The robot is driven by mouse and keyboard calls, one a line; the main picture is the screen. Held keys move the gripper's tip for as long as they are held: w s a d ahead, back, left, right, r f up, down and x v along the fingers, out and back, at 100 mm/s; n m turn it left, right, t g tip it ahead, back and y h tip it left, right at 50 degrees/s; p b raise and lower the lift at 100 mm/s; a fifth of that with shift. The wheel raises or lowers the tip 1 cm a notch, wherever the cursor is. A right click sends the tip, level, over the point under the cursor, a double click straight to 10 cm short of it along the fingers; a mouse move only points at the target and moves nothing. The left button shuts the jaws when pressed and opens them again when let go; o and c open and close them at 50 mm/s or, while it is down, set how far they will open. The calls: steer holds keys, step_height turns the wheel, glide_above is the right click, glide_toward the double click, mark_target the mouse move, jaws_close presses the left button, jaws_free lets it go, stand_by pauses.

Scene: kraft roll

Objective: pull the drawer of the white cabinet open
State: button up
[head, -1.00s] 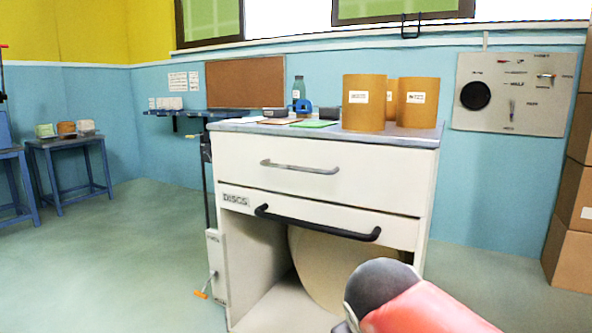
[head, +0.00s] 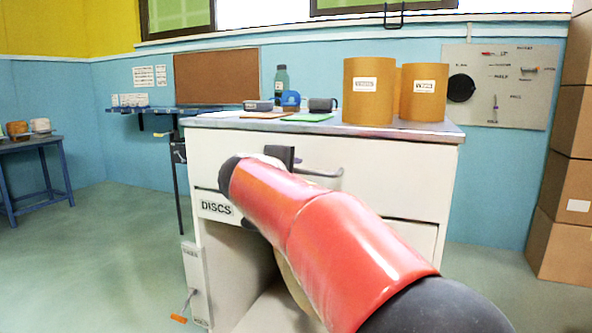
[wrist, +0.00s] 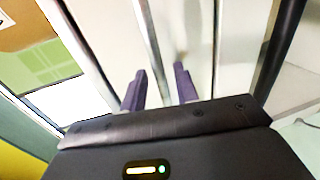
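The white cabinet (head: 400,175) stands ahead. Its upper drawer (head: 385,180) has a silver bar handle (head: 325,172) and looks shut. The lower drawer is marked DISCS (head: 216,208); my arm hides most of its front. My gripper (head: 280,156) is at the left part of the silver handle, partly hidden by my red arm. In the wrist view my gripper's two fingers (wrist: 159,80) are apart, and the silver handle (wrist: 150,35) runs down toward the gap between them. I cannot tell whether they touch it.
The cabinet top holds brown rolls (head: 368,90), a green mat (head: 307,117), a mug (head: 322,104) and a bottle (head: 281,82). Cardboard boxes (head: 566,240) are stacked at the right. The floor at the left (head: 110,260) is clear.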

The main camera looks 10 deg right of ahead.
steer(key=shift+x, duration=0.95)
jaws_close()
